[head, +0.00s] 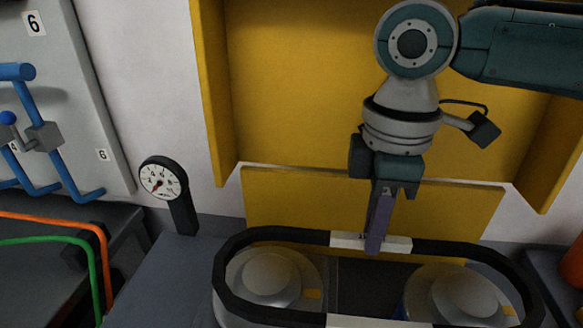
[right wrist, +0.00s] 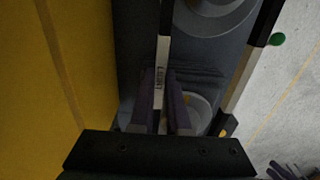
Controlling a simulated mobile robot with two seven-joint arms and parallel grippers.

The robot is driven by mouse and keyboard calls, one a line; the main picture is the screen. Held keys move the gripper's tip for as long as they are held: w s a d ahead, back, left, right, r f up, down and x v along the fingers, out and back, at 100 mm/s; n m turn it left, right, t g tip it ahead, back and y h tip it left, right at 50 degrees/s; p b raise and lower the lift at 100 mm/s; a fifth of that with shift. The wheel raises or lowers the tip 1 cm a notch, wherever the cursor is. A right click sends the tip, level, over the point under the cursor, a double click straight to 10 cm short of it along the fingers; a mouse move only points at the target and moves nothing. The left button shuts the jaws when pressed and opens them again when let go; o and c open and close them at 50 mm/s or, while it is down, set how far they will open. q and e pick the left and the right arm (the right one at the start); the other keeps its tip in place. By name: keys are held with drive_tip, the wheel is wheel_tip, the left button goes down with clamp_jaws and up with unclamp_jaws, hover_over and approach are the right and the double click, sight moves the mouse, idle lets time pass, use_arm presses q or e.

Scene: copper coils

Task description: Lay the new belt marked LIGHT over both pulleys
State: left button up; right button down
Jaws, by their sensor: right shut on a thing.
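The belt (head: 232,247) is a black loop with white patches. In the head view it frames the left pulley (head: 268,275) and the right pulley (head: 465,293), both pale and round. I cannot tell whether it sits around them or hangs above. My right gripper (head: 375,243) points down, shut on the white patch of the belt's far run. In the right wrist view the gripper (right wrist: 160,112) has its fingers on either side of that run, and small lettering shows on the white patch (right wrist: 158,76). My left gripper is not in view.
A yellow panel (head: 300,90) stands close behind the belt. A dial gauge (head: 161,180) on a black post stands to the left. Blue handles (head: 60,150) and orange and green hoses are farther left. An orange object (head: 573,265) is at the right edge.

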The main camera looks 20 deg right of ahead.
drive_tip(key=shift+f+b, duration=0.8)
drive_tip(key=shift+b, duration=0.1)
drive_tip(key=shift+f, duration=0.55)
drive_tip(key=c, duration=0.8)
unclamp_jaws()
wheel_tip(320, 180, up, 10)
